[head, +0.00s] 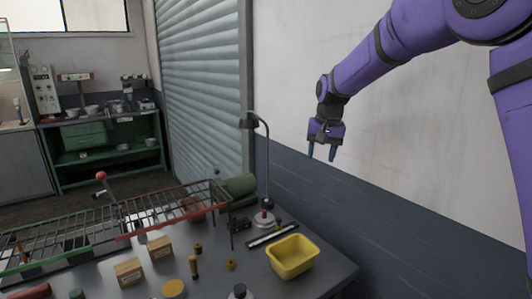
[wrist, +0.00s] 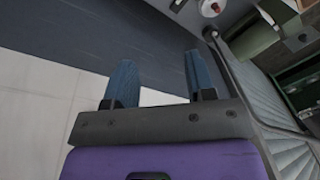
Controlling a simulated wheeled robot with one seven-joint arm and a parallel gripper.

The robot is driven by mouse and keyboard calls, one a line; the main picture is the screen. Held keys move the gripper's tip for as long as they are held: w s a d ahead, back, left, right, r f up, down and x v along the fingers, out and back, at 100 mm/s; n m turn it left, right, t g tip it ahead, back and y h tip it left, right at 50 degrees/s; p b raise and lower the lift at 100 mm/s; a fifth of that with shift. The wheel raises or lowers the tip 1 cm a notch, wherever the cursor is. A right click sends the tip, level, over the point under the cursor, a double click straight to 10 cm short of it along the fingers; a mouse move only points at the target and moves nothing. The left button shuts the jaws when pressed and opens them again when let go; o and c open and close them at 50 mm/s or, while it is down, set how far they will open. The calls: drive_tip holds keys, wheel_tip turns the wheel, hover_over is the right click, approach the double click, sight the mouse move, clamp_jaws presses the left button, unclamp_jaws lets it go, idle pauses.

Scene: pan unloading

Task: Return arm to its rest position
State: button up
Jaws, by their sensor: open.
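My gripper (head: 322,151) hangs from my purple arm in the upper right of the head view. It is high above the table and well clear of everything on it. Its two blue fingers point down and stand apart with nothing between them. In the wrist view the gripper (wrist: 163,82) also shows open and empty, with dark wall and pale panels behind it.
The table (head: 222,279) below holds a yellow bin (head: 292,257), a desk lamp (head: 264,218), a wire rack (head: 70,235), and cardboard boxes (head: 130,272). A wall and a shutter (head: 200,85) stand behind. The air around the gripper is free.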

drive_tip(key=s+d+r+t, duration=0.1)
drive_tip(key=s+d+r, duration=0.25)
drive_tip(key=s, duration=0.35)
drive_tip(key=s+d+r+n, duration=0.1)
drive_tip(key=s+d+r, duration=0.25)
drive_tip(key=s, duration=0.35)
drive_tip(key=s+d+r+t, duration=0.1)
drive_tip(key=s+d+r, duration=0.25)
drive_tip(key=s, duration=0.25)
drive_tip(key=s+d+f+t, duration=0.1)
drive_tip(key=s+d+f, duration=0.1)
drive_tip(key=s, duration=0.8)
drive_tip(key=s+d+f+n+t+h, duration=0.1)
drive_tip(key=s+d, duration=0.1)
drive_tip(key=s, duration=0.8)
drive_tip(key=shift+f, duration=0.35)
drive_tip(key=shift+d, duration=0.1)
